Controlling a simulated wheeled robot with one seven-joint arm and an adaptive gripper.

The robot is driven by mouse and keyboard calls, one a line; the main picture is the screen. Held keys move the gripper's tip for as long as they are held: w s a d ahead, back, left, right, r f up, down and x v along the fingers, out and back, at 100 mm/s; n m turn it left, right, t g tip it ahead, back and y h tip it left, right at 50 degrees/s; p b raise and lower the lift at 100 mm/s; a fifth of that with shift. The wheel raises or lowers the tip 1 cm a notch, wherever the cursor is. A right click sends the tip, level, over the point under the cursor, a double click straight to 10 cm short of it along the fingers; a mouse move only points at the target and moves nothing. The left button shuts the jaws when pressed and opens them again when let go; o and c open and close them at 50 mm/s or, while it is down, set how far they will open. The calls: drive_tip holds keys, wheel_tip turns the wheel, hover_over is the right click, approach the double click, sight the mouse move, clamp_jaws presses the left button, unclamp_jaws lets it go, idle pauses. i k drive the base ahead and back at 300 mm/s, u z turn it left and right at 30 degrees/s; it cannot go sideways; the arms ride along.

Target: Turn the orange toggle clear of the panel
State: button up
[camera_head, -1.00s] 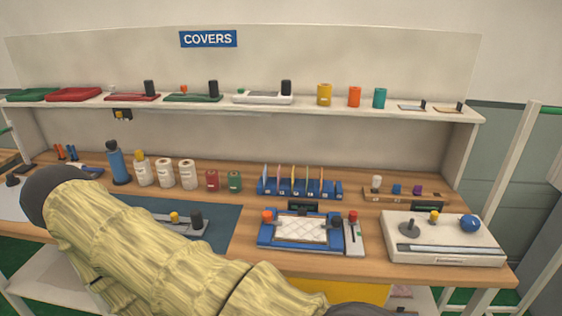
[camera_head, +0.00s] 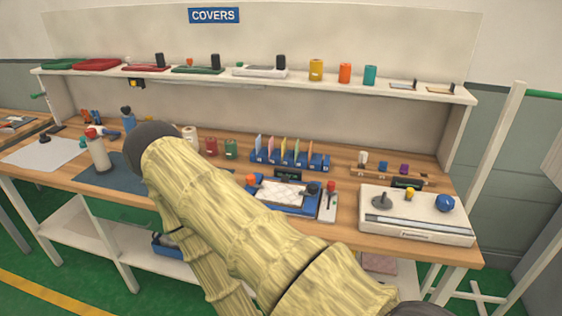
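An orange toggle (camera_head: 250,179) stands at the back left corner of a blue fixture (camera_head: 258,202) on the workbench. A white quilted panel (camera_head: 283,193) lies in the fixture, just right of the toggle. At this size I cannot tell whether the toggle overlaps the panel. A dark knob stands near the panel's right side, and a red-topped lever (camera_head: 331,187) stands on a pale plate at the fixture's right. My yellow-sleeved arm crosses the picture in front of the bench and hides the fixture's near left part. My gripper is not in view.
A white device (camera_head: 417,226) with a blue ball stands at the bench's right end. A blue rack (camera_head: 290,161) of coloured cards is behind the fixture. Bottles and spools stand left, partly behind my arm. A shelf (camera_head: 300,80) of covers runs above. Green floor shows at lower left.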

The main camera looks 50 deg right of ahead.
sight(251, 179)
drive_tip(key=z, duration=0.95)
drive_tip(key=i, duration=0.2)
